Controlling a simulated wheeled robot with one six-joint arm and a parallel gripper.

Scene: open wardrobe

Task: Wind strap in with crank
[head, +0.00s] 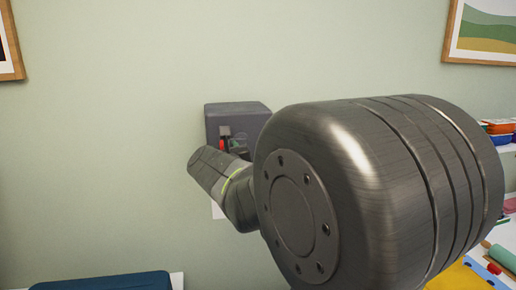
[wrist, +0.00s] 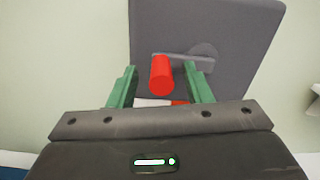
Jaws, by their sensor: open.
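A dark grey box (head: 238,115) is on the green wall in the head view. In the wrist view the box (wrist: 235,30) fills the upper middle. A grey crank arm (wrist: 188,60) lies across its face, running from a round hub at right to a red knob (wrist: 162,75) at left. My gripper (wrist: 160,78) is open, its green fingers on either side of the red knob, with gaps visible. A white and red strip, perhaps the strap (wrist: 153,102), shows below the knob, mostly hidden by my gripper. In the head view my arm covers much of the box.
A blue item (head: 105,281) lies at the bottom left on a white surface. Shelves at right hold colourful items (head: 498,127) and a yellow thing (head: 462,277). Framed pictures (head: 484,30) hang on the wall. The wall left of the box is clear.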

